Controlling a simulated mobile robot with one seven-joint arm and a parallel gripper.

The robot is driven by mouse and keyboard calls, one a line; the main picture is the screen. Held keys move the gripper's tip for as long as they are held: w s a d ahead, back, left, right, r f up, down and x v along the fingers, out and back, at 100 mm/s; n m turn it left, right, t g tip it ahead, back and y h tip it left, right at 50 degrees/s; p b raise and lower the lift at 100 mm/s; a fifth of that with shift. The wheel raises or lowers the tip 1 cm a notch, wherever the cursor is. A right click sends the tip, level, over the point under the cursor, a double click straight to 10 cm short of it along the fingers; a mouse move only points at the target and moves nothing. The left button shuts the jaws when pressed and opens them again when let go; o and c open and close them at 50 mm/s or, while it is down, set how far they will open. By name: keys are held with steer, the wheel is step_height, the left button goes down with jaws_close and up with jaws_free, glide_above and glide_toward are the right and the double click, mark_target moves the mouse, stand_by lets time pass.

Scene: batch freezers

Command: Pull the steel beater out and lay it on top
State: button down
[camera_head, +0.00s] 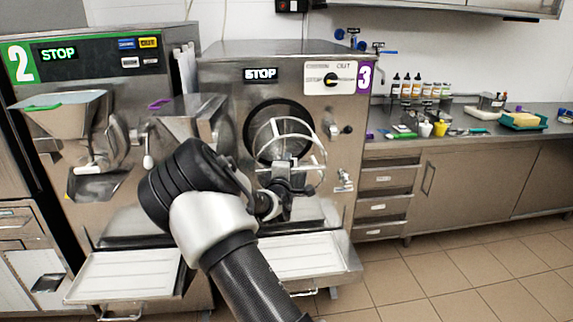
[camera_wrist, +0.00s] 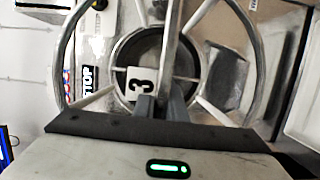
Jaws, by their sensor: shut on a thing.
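The steel beater (camera_head: 313,140) is an open frame of curved bars, in front of the round dark opening (camera_head: 262,131) of machine 3 (camera_head: 225,125). In the head view I cannot tell whether its far end is still inside. My gripper (camera_head: 288,178) is at its near side, shut on a bar. The wrist view shows the beater's large ring (camera_wrist: 254,60) and spokes spread around my gripper (camera_wrist: 161,104), with a white tag marked 3 beside the fingers. The flat steel top (camera_head: 265,47) of machine 3 looks bare. My arm hides part of the machine's lower front.
Machine 2 (camera_head: 105,70) stands close on the left, with a steel hopper (camera_head: 62,108). A white-lined tray (camera_head: 300,258) juts out below machine 3. On the right, a counter (camera_head: 470,140) carries bottles and small tools. The tiled floor (camera_head: 450,270) at right is clear.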

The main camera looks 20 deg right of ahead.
steer(key=s+a+p, duration=0.2)
steer(key=s, duration=1)
steer(key=s+a+p, duration=0.3)
steer(key=s, duration=0.9)
steer(key=shift+a+r, duration=0.2)
steer(key=shift+r, duration=0.05)
stand_by(1.1)
steer(key=p, duration=0.2)
steer(key=shift+s+a+p, duration=0.1)
steer(key=shift+s+p, duration=0.2)
steer(key=shift+s+p, duration=0.45)
steer(key=shift+p, duration=0.65)
steer(key=shift+s+p, duration=0.35)
steer(key=shift+p, duration=0.4)
steer(key=shift+a+f, duration=0.15)
steer(key=shift+f, duration=0.05)
